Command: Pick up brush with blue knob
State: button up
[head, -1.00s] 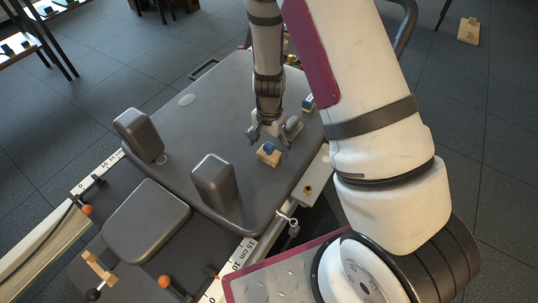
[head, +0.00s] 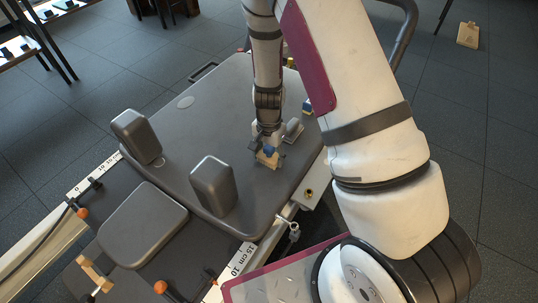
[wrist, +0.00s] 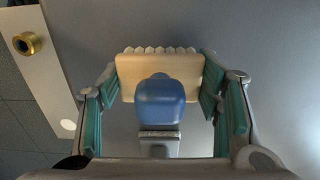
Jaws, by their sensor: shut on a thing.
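The brush with a blue knob (wrist: 160,103) has a pale wooden block with a scalloped far edge in the wrist view. It also shows in the head view (head: 267,160), on the grey board. My gripper (wrist: 160,82) has its two green-padded fingers against the left and right ends of the wooden block, so it is shut on the brush. In the head view my gripper (head: 267,150) reaches down over the brush and partly hides it. I cannot tell whether the brush touches the board.
The grey padded board (head: 225,95) carries two upright shoulder blocks (head: 137,137) (head: 212,184). A grey object (head: 293,130) and another small blue-topped piece (head: 308,107) lie right of my gripper. A metal rail with a brass knob (wrist: 27,43) runs along the board's edge.

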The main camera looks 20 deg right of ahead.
aim_at(269, 147)
jog(key=shift+r, duration=0.1)
jog(key=shift+r+p, duration=0.4)
jog(key=shift+r, duration=0.25)
notch_tip(269, 147, up, 2)
jog(key=shift+p, duration=0.6)
jog(key=s+r+p, duration=0.1)
jog(key=s+p, duration=0.5)
jog(key=s, duration=1)
jog(key=shift+r, duration=0.3)
